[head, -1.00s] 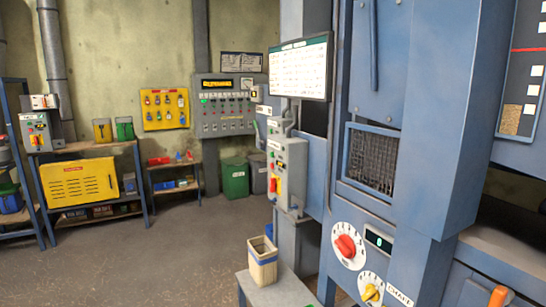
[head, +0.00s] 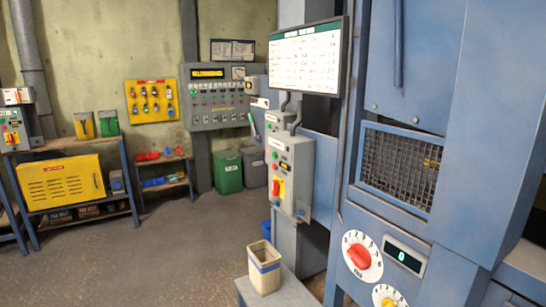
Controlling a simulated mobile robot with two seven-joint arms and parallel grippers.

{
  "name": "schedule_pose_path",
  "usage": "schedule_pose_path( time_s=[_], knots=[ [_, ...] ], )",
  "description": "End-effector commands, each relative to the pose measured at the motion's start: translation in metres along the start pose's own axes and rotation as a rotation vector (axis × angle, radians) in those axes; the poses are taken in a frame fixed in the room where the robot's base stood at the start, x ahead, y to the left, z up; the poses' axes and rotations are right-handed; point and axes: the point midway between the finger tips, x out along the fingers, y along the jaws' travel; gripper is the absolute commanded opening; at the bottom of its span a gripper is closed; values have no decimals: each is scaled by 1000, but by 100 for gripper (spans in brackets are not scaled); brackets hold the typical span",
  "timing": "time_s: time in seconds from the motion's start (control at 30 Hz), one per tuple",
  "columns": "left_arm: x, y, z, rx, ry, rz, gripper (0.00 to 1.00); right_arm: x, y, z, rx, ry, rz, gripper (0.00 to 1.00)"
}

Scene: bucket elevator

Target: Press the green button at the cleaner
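A grey control box (head: 290,170) is fixed to the side of the blue machine (head: 460,130), right of the middle. It carries small buttons, one of them green (head: 275,155), and a red switch on a yellow plate (head: 278,188). A second grey box (head: 13,132) with small coloured buttons stands on a bench at the far left. No label naming the cleaner is readable. Neither gripper is in view.
A beige bin (head: 264,270) stands on a low grey platform (head: 290,293) below the control box. A grey panel (head: 215,118) with indicator lights, a green bin (head: 228,173) and a yellow cabinet (head: 62,183) are farther back. The floor at left centre is clear.

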Motion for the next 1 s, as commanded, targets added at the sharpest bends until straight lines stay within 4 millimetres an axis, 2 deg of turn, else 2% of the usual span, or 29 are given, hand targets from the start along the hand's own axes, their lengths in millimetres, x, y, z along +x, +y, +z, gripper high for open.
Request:
schedule_pose_path(
  time_s=[0.03,0.27,1.0],
  knots=[
    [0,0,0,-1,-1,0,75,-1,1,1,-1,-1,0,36],
    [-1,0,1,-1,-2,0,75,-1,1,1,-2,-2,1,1],
    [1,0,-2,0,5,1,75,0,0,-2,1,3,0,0]
  ],
)
